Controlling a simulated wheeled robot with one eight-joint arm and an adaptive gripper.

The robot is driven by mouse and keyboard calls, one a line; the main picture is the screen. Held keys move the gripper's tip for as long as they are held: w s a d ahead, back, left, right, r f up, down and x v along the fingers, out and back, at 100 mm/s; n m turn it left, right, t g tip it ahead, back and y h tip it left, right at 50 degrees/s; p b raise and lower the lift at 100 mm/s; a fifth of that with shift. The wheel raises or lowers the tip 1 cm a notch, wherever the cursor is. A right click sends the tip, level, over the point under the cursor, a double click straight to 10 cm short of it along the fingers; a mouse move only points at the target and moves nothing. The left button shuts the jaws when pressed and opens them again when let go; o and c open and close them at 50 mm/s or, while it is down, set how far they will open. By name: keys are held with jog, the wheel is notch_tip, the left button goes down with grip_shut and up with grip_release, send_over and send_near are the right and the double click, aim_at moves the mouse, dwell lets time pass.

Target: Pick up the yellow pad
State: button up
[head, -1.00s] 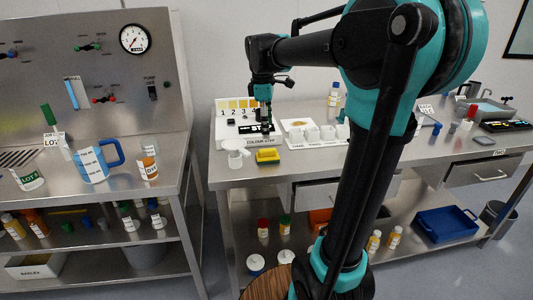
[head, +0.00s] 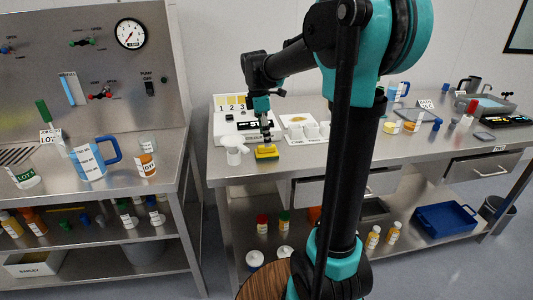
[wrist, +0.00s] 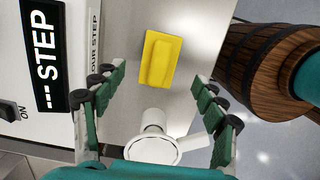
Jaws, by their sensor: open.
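The yellow pad (head: 266,152) lies near the front of the right-hand steel bench, with a raised yellow part on top. In the wrist view the yellow pad (wrist: 160,60) lies beyond my fingertips, between their lines. My gripper (head: 266,136) points down above the pad in the head view. In the wrist view my gripper (wrist: 165,100) is open, its green-padded fingers wide apart and empty. Whether the fingers touch the pad is not clear, but the wrist view shows a gap.
A white numbered device (head: 240,125) stands behind. White cups (head: 311,130) on a tray stand to the right.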

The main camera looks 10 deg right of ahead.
jog(key=shift+d+f, duration=0.15)
jog(key=shift+f, duration=1.25)
jog(key=shift+d+f, duration=0.15)
jog(key=shift+f, duration=1.2)
jog(key=c, duration=1.3)
jog(key=shift+o, duration=0.2)
jog(key=shift+r, duration=0.1)
notch_tip(320, 180, up, 20)
